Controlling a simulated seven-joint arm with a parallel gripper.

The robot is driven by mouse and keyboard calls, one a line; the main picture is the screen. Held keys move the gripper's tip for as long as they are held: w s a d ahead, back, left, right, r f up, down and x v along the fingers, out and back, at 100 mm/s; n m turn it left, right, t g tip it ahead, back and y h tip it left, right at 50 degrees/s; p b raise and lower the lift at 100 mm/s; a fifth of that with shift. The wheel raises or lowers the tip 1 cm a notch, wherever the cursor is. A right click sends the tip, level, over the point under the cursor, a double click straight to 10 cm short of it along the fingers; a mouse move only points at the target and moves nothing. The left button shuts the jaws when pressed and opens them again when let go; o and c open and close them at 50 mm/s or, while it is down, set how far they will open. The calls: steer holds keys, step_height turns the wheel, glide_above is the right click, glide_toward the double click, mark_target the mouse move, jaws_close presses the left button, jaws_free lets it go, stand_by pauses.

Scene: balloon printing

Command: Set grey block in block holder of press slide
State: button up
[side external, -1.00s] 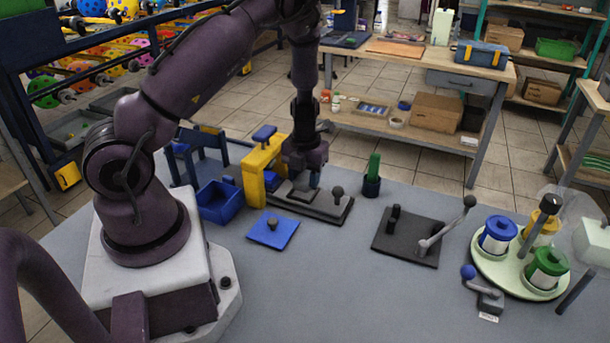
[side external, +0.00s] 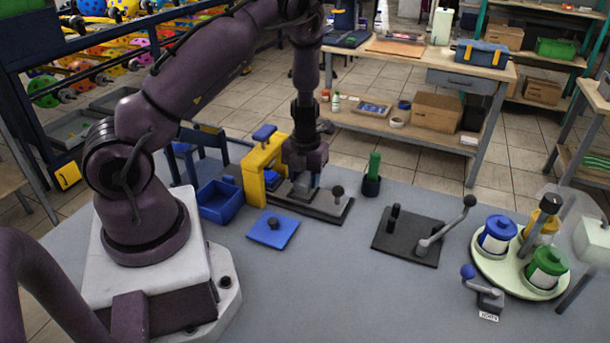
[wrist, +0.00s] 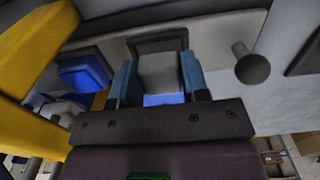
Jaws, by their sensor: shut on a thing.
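My gripper (wrist: 155,82) is shut on the grey block (wrist: 161,72), with a blue fingertip on each side of it. In the side external view my gripper (side external: 304,177) is low over the press slide (side external: 325,206), beside the yellow press (side external: 256,178). The slide has a dark upright knob (wrist: 251,66). The dark-rimmed block holder (wrist: 158,44) shows just beyond the block in the wrist view. The block overlaps the holder in this view; its underside is hidden, so I cannot tell whether it is seated.
A blue tray (side external: 219,211) and a blue plate with a knob (side external: 273,230) are left and in front of the slide. A green-handled stamp (side external: 373,177) stands to the right. A dark lever plate (side external: 409,238) and a turntable of pots (side external: 516,279) are farther right.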

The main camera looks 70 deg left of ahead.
steer(key=shift+f, duration=0.65)
stand_by(0.3)
steer(key=o, duration=1)
